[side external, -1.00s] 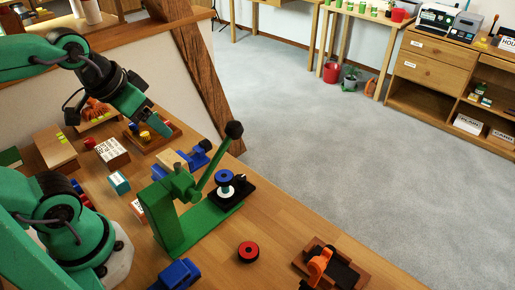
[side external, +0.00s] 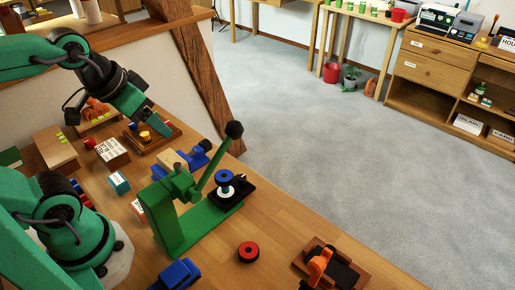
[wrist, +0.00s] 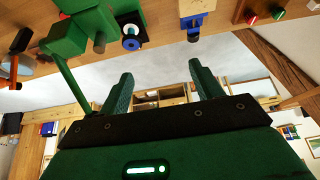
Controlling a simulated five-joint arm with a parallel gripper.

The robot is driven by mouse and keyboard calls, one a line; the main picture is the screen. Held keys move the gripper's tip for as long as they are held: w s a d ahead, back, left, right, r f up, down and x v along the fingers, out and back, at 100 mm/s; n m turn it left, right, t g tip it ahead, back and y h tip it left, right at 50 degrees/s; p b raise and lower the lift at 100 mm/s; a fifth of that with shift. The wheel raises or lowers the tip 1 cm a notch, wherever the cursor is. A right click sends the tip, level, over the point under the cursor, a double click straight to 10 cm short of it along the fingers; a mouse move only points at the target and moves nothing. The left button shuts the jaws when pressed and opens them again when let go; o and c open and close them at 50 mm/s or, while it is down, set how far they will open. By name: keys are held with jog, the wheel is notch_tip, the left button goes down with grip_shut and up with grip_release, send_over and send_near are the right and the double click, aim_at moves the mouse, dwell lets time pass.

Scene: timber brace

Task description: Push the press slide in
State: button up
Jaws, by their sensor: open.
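The green press (side external: 180,215) stands on the wooden bench, its lever ending in a black knob (side external: 234,130). Its black slide (side external: 238,195) sticks out at the right of the press base and carries a blue and white spool-like piece (side external: 224,180). The press (wrist: 82,30) and the spool piece (wrist: 131,40) also show at the top of the wrist view, where the bench appears inverted. My gripper (wrist: 162,85) is open and empty, its two fingers apart. In the side view my gripper (side external: 160,122) hangs behind and left of the press, well apart from the slide.
A wooden tray (side external: 165,138) with small pieces lies below my gripper. A blue and tan device (side external: 190,158) stands behind the press. The bench right of the press is mostly clear.

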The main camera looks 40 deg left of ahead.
jog(key=shift+w+r, duration=0.1)
jog(key=c, duration=0.8)
jog(key=shift+w+d+r, duration=0.1)
jog(key=shift+w+r, duration=0.1)
jog(key=shift+w, duration=0.2)
grip_shut()
jog(key=w+d+m+g, duration=0.1)
jog(key=w+d+g, duration=0.15)
jog(key=w, duration=0.55)
jog(key=w+d+m+g, duration=0.1)
jog(key=w+d+g, duration=0.15)
jog(key=w, duration=0.55)
jog(key=w+d+f+m+g+y, duration=0.1)
jog(key=w+d+f+g, duration=0.4)
jog(key=w+f, duration=0.5)
notch_tip(320, 180, down, 3)
jog(key=shift+w+d+f, duration=0.15)
jog(key=shift+d, duration=0.2)
